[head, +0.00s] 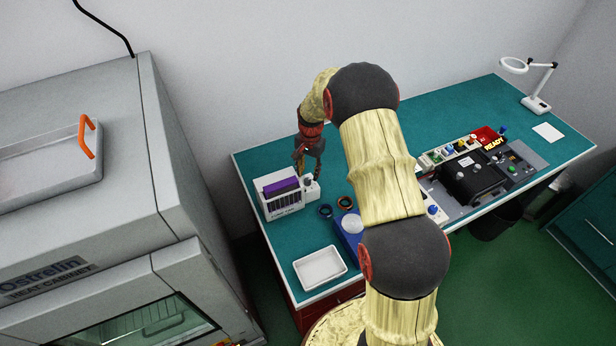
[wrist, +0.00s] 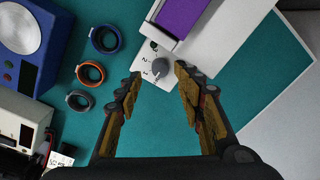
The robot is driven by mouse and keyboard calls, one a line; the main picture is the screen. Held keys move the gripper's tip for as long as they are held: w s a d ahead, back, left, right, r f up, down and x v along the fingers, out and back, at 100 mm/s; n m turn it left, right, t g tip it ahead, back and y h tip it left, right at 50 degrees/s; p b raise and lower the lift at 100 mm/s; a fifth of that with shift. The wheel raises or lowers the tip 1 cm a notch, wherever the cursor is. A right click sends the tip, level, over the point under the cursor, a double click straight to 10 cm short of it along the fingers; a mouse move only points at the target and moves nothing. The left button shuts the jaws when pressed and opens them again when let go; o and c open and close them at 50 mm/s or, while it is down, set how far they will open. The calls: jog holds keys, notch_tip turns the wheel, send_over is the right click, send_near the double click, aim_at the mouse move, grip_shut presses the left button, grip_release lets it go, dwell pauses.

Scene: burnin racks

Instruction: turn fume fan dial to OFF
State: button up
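The fume fan is a white box (head: 283,205) with a purple top panel (head: 281,187) at the left of the teal bench. A small white control block at its right end carries the grey round fan dial (wrist: 160,66), seen from above in the wrist view. Small number marks and a green mark lie around the dial; its exact setting is hard to read. My gripper (wrist: 157,74) is open and empty, its fingertips on either side of the dial in the picture. I cannot tell whether they touch it. In the head view my gripper (head: 309,160) hangs over the control block, partly hiding it.
Blue and orange rings (wrist: 90,73) and a blue device with a round plate (wrist: 20,30) lie beside the fan. A white tray (head: 320,266) sits at the bench front. A black test unit (head: 470,180) stands right. A grey heat cabinet (head: 85,150) stands left.

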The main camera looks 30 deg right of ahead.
aim_at(309, 180)
jog(key=shift+r, duration=1.85)
